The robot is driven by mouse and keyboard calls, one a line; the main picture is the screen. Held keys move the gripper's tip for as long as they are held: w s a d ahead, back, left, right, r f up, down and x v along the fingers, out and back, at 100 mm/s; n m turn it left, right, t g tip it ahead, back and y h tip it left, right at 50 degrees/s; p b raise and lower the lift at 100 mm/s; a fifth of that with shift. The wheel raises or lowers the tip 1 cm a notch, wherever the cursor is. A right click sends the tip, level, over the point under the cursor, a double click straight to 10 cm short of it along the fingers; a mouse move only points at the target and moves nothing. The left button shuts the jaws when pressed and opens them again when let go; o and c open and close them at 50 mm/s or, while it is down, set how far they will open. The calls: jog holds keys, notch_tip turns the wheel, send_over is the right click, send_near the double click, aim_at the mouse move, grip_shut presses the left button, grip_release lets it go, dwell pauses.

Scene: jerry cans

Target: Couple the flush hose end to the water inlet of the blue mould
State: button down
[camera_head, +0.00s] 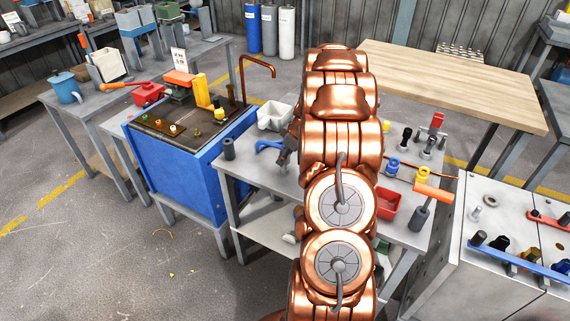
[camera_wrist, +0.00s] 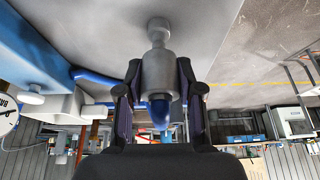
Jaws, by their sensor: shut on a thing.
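My gripper (camera_wrist: 160,85) is shut on a grey stepped fitting (camera_wrist: 157,68), with one dark finger on each side. The fitting looks like the flush hose end; blue shows at its lower end between the fingers. Its narrow tip points to the top of the wrist view, near a grey surface; I cannot tell if they touch. A blue hose (camera_wrist: 92,76) runs behind the left finger. In the head view my gripper (camera_head: 286,156) is mostly hidden by my copper arm, beside a blue hose piece (camera_head: 268,146) over the grey table. I cannot identify the blue mould's water inlet for certain.
A blue cabinet (camera_head: 190,170) with a dark top and fittings stands left of the grey table (camera_head: 240,178). A white bin (camera_head: 274,117), a dark cylinder (camera_head: 229,148) and a red bin (camera_head: 388,204) stand on that table. A blue bar (camera_head: 515,258) lies on a grey cabinet at right.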

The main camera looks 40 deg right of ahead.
jog(key=shift+r, duration=1.8)
dwell(0.7)
